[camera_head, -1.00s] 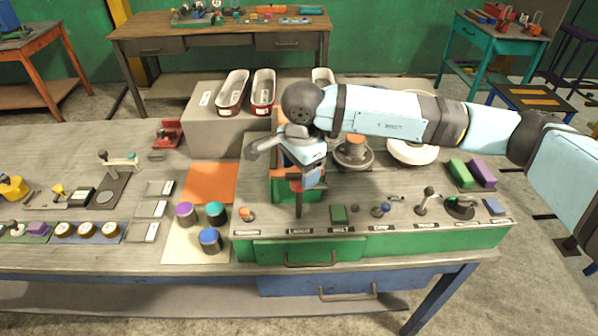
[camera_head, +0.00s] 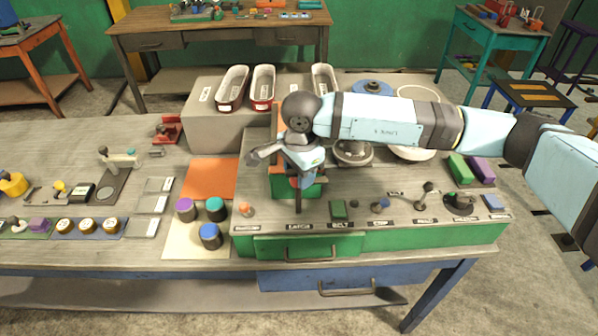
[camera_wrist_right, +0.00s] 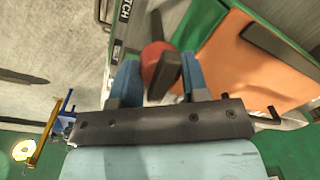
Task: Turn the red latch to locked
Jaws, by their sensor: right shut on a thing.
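The red latch (camera_wrist_right: 152,58) shows in the right wrist view as a rounded red part with a dark bar across it, between the blue fingers of my right gripper (camera_wrist_right: 158,76). The gripper is shut on it. In the head view my right gripper (camera_head: 301,181) points down at the bench panel, behind the LATCH label (camera_head: 299,226). A dark upright bar (camera_head: 298,203) shows just below the fingers. The gripper hides most of the latch there, and I cannot read its setting. My left gripper is not in view.
Purple, teal and blue cylinders stand to the left. A grey box (camera_head: 215,133) with trays (camera_head: 232,88) stands behind. The orange mat (camera_head: 210,180) is bare.

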